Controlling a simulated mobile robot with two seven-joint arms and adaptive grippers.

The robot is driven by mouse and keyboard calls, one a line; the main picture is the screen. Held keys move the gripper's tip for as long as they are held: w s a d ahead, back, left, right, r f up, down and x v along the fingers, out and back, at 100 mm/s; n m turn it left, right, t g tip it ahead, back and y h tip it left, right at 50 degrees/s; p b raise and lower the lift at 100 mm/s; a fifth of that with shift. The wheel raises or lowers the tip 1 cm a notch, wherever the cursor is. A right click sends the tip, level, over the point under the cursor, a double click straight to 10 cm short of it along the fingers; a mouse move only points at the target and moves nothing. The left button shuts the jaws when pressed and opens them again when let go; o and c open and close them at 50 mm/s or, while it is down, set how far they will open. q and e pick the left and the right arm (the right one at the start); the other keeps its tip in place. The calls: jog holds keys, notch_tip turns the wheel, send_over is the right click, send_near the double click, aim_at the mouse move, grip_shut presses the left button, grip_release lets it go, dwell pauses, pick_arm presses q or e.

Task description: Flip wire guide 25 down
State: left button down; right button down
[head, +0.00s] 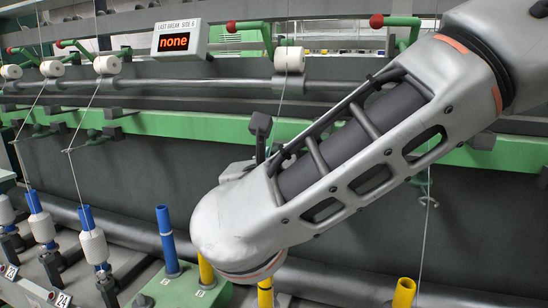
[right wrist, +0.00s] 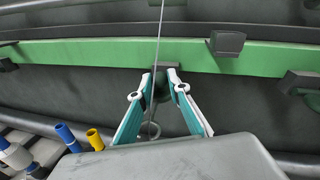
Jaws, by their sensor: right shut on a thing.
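My right gripper (right wrist: 160,80) shows in the right wrist view, its two teal-padded fingers closed in on a dark wire guide (right wrist: 163,69) at the green rail. I take this for wire guide 25, but no number on it is readable. A thin thread runs up past the guide, and a grey loop shows below it between the fingers. In the head view my right arm crosses from the upper right, and its rounded wrist hides the fingers and the held guide. My left gripper is in neither view.
The green rail (head: 160,124) carries other dark guides, one upright block (head: 260,125) just above my wrist. Blue tubes (head: 167,240) and yellow tubes (head: 404,292) stand below. White bobbins (head: 93,246) sit at left. A display (head: 180,41) reads "none".

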jog(key=c, duration=2.2)
grip_release()
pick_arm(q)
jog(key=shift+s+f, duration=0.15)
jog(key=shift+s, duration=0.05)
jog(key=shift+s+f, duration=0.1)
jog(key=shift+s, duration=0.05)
pick_arm(e)
notch_tip(320, 180, up, 10)
